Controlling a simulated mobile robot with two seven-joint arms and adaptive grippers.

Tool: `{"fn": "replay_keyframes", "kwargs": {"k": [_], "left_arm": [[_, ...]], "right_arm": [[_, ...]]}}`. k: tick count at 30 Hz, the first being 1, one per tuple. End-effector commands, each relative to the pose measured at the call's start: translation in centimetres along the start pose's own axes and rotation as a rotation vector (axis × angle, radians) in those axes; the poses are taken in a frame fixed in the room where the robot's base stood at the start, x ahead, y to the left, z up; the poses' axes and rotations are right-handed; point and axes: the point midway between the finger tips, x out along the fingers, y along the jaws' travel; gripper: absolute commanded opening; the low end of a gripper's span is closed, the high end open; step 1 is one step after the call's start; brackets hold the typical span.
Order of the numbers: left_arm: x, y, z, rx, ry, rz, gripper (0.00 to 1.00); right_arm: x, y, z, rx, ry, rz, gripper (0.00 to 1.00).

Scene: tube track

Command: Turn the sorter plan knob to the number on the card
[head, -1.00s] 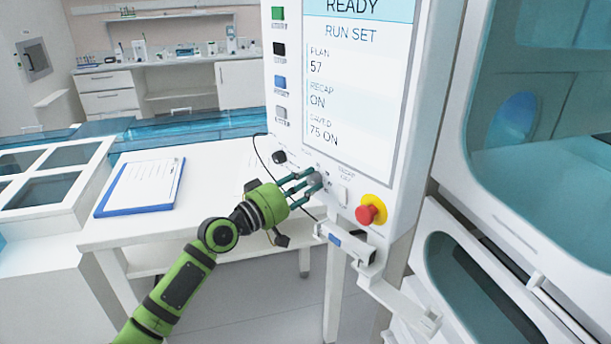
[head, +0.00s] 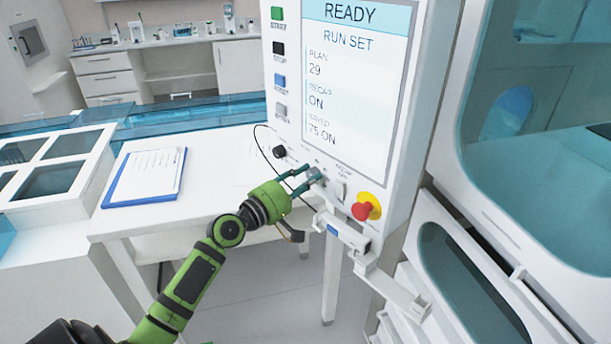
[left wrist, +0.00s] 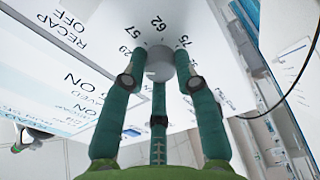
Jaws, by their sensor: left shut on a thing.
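My left gripper (head: 300,184) is at the lower front of the white sorter panel, shut on the grey plan knob (head: 316,175). In the left wrist view its green fingers surround the knob (left wrist: 160,66). The printed numbers 29, 57, 62 and 75 show around the knob; the knob's pointer mark cannot be made out. The panel screen (head: 352,75) reads READY, RUN SET, PLAN 29, RECAP ON, SAVED 75 ON. A blue-edged clipboard (head: 147,176) with a sheet lies on the white table; its text is too small to read. My right gripper is not in view.
A red emergency button (head: 362,211) on a yellow base sits right of the knob, close to a recap switch (head: 340,192). A black knob (head: 279,151) and coloured buttons are on the panel's left side. A white bracket (head: 345,240) juts out below.

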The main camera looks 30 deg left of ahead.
Motion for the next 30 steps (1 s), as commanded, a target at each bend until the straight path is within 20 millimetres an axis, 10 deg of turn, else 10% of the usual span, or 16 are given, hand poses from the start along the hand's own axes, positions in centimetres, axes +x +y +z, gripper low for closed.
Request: {"fn": "replay_keyframes", "kwargs": {"k": [13, 14, 16, 30], "left_arm": [[0.0, 0.6, -0.6, -0.005, 0.016, 0.014, 0.0], [0.0, 0.6, -0.6, -0.005, 0.016, 0.014, 0.34], [0.0, 0.6, -0.6, -0.005, 0.015, 0.013, 0.53], [-1.1, 0.1, -0.2, -0.007, 0.008, 0.002, 0.53]], "right_arm": [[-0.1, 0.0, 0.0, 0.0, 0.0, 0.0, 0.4], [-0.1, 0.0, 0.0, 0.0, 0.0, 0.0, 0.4], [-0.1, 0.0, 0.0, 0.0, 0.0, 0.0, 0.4], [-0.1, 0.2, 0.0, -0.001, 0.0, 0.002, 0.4]]}}
